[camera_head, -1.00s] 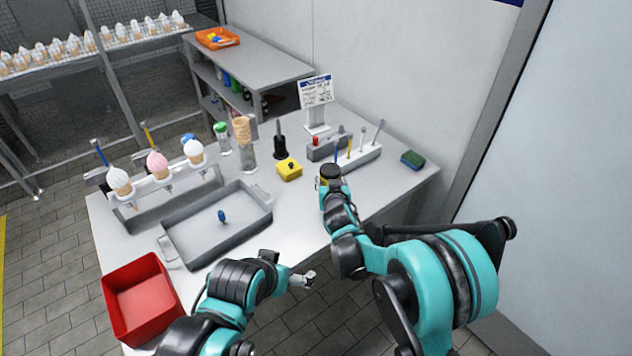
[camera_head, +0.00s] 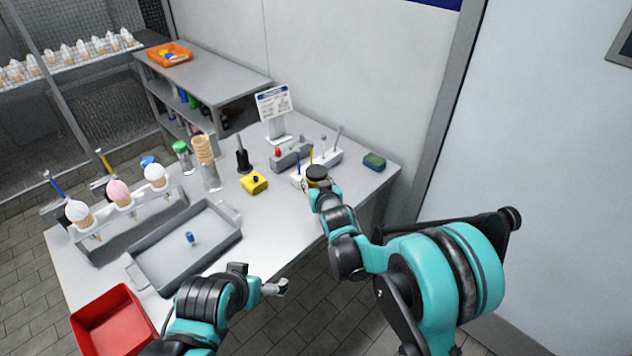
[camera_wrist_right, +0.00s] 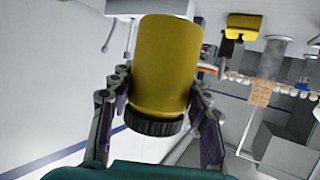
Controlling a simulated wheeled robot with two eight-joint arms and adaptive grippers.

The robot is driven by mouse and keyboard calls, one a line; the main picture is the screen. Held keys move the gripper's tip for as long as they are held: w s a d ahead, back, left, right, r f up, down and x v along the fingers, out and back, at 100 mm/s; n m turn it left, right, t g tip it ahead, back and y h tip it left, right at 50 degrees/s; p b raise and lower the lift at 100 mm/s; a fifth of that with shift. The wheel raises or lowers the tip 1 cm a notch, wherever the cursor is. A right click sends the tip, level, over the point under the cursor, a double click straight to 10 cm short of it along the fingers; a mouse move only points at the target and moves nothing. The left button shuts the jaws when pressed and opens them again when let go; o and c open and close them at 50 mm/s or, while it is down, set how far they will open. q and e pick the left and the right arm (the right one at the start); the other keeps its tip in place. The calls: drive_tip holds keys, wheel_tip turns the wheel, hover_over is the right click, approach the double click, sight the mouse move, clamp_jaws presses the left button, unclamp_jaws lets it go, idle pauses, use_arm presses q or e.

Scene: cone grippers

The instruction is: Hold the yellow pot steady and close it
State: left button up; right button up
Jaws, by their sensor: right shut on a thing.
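The yellow pot (camera_wrist_right: 167,65) is a plain cylinder with a black ridged cap (camera_wrist_right: 152,124) on the end nearer my right wrist. My right gripper (camera_wrist_right: 160,100) has one finger on each side of the pot and is shut on it. In the head view the pot's black top (camera_head: 317,173) shows at the end of my right arm, by the table's right part; the fingers are small there. My left gripper (camera_head: 275,287) is near the table's front edge, apart from the pot. Its jaw opening is too small to judge.
A grey tray (camera_head: 142,273), red bin (camera_head: 112,322) and cone rack (camera_head: 88,242) fill the left. A white tool holder (camera_head: 330,158) and green sponge (camera_head: 374,161) are behind and right.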

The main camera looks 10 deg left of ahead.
clamp_jaws()
drive_tip(key=s+d+r+m+h, duration=0.1)
drive_tip(key=s+d+m+h, duration=0.1)
drive_tip(key=s+d, duration=0.4)
drive_tip(key=s+d+r+m+h, duration=0.1)
drive_tip(key=s+d, duration=0.4)
drive_tip(key=d, duration=0.6)
drive_tip(key=s+d+r+m+h, duration=0.1)
drive_tip(key=s+d+m+h, duration=0.3)
drive_tip(key=d, duration=0.5)
drive_tip(key=s+h, duration=0.1)
drive_tip(key=s, duration=0.1)
drive_tip(key=shift+s+d+r, duration=0.15)
drive_tip(key=shift+s+r, duration=0.1)
drive_tip(key=shift+s, duration=0.1)
drive_tip(key=s+a+r+n+y, duration=0.2)
drive_tip(key=s+a+n+y, duration=0.2)
drive_tip(key=a, duration=0.6)
drive_tip(key=shift+s+r+n+t+y, duration=0.15)
drive_tip(key=shift+s+n+t+y, duration=0.15)
drive_tip(key=shift+y, duration=0.2)
